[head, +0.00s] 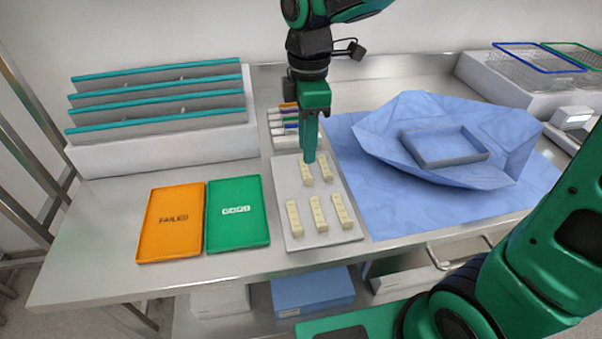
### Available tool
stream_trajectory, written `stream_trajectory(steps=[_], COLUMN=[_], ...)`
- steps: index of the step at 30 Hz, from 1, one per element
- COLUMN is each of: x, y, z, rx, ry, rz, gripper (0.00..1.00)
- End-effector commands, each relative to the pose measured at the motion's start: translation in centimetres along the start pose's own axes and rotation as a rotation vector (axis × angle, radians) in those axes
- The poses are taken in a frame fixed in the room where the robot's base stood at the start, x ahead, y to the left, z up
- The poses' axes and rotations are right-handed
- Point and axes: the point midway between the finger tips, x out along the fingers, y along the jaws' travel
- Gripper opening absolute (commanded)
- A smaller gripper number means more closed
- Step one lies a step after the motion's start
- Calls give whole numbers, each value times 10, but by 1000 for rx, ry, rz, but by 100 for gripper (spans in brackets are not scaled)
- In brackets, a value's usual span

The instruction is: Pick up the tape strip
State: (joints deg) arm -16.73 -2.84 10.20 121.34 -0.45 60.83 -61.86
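Several cream strips with darker cross marks, which look like the tape strips, lie on a pale grey tray (285,190) on the table. Two are in the back row, a back left strip (307,177) and a back right strip (326,168). The front row has a left strip (294,218), a middle strip (319,213) and a right strip (342,211). My gripper (310,160) points down over the back row. Its tips overlap the upper end of the back left strip. I cannot tell whether they touch it, or whether the fingers are apart.
An orange tray marked FAILED (172,235) and a green tray (237,228) lie to the left. A blue wrap with a grey-blue tray (445,147) is on the right. A holder with coloured items (283,122) stands behind my gripper. Teal-edged racks (160,100) stand back left.

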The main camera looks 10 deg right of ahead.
Motion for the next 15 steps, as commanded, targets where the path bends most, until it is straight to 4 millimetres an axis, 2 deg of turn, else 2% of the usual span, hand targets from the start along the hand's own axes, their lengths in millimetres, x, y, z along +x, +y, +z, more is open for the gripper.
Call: stream_trajectory(steps=[3, 11, 15], x=[18, 35, 54], y=[-1, -1, -3], z=[0, 0, 1], rx=[1, 4, 4], ry=[-1, -1, -2], rz=[-3, 0, -3], gripper=[27, 27, 27])
